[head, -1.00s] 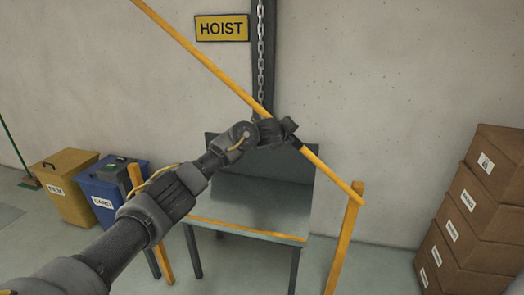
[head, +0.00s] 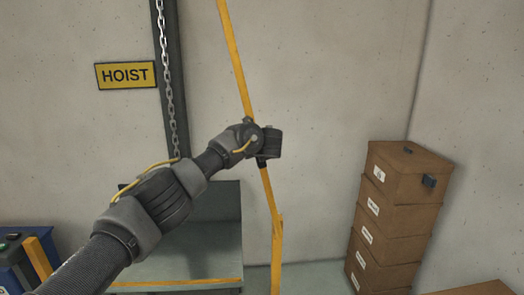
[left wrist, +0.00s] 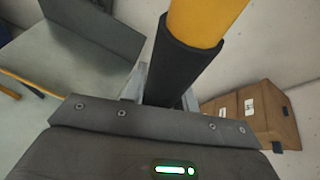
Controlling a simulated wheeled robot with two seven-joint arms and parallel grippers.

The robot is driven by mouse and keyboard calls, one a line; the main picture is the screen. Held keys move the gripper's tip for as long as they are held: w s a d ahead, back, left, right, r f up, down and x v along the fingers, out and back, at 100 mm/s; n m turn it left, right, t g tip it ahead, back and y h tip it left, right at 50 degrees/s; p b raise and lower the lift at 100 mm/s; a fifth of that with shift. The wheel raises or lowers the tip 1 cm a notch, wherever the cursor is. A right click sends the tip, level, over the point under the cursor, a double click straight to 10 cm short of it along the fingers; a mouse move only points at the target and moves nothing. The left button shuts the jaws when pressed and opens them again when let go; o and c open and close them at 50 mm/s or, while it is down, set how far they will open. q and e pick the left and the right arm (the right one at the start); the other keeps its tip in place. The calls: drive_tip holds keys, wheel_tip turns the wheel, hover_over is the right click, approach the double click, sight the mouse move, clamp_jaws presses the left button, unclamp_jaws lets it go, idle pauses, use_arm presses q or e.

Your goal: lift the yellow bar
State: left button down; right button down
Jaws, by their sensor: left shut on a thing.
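The yellow bar (head: 235,60) slants steeply up from the top of a yellow post (head: 276,262) and runs out of the top of the head view. My left gripper (head: 268,150) is shut on the bar, some way above the post. In the left wrist view the bar (left wrist: 207,18) has a black sleeve (left wrist: 180,62), and the sleeve sits between the jaws. The jaw tips are largely hidden behind the sleeve and the gripper body. My right gripper is not in view.
A grey table (head: 195,270) with a dark back panel stands behind my arm. A chain (head: 168,90) hangs beside the HOIST sign (head: 126,75). Stacked brown boxes (head: 395,220) stand at the right. A blue bin (head: 14,268) and another yellow post (head: 40,260) are at lower left.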

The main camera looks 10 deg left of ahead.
use_arm(q)
drive_tip(key=shift+d, duration=0.2)
drive_tip(key=c, duration=1.1)
unclamp_jaws()
drive_tip(key=shift+w, duration=0.1)
drive_tip(key=shift+s+d+b, duration=0.35)
drive_tip(key=shift+s+b, duration=0.1)
drive_tip(key=shift+s, duration=0.05)
drive_tip(key=b+v, duration=0.4)
drive_tip(key=v, duration=0.5)
drive_tip(key=shift+s+r, duration=0.25)
drive_tip(key=shift+r, duration=0.05)
